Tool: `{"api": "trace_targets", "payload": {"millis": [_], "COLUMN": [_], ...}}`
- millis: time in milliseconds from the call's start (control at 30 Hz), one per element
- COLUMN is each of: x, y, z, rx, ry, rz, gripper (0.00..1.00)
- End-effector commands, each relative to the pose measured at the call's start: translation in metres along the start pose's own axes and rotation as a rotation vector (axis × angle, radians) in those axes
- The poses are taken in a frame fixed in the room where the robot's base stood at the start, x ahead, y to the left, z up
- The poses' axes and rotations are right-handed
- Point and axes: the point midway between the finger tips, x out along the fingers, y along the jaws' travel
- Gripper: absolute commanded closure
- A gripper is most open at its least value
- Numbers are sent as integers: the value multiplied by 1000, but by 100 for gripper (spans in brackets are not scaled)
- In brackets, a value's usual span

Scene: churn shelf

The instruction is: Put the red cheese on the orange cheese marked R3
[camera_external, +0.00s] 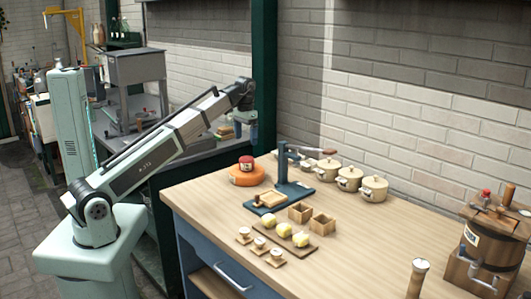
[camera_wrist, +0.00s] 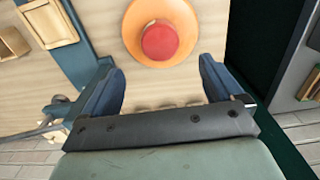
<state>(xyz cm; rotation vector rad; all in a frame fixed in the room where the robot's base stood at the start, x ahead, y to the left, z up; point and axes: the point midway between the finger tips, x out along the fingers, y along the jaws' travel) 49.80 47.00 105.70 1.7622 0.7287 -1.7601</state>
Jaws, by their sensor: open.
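The red cheese (camera_external: 246,164) rests on top of the orange cheese (camera_external: 239,180), a wide flat wheel at the table's far left. In the wrist view the red cheese (camera_wrist: 160,41) lies within the outline of the orange cheese (camera_wrist: 185,15), ahead of my fingers. I cannot read an R3 mark. My gripper (camera_wrist: 157,72) is open with nothing between its two blue fingers. In the external view my gripper (camera_external: 241,130) is up above the back of the table, apart from both cheeses.
A blue press (camera_external: 283,163) with a wooden tray stands right of the cheeses. Lidded pots (camera_external: 374,189) line the wall. Two wooden boxes (camera_external: 300,212), a board of yellow lumps (camera_external: 284,230) and a wooden churn (camera_external: 485,245) stand farther right. The table's left front is clear.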

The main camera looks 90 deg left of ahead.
Motion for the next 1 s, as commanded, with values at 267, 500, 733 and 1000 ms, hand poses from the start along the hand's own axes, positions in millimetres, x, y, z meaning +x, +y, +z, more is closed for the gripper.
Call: {"api": "trace_targets", "payload": {"millis": [267,500,733,1000], "x": [-14,-15,-15,-4], "y": [0,0,0,49], "z": [0,0,0,-1], "rx": [0,0,0,92], "ry": [0,-1,-1,1], "rz": [0,0,0,68], "gripper": [7,7,7,7]}}
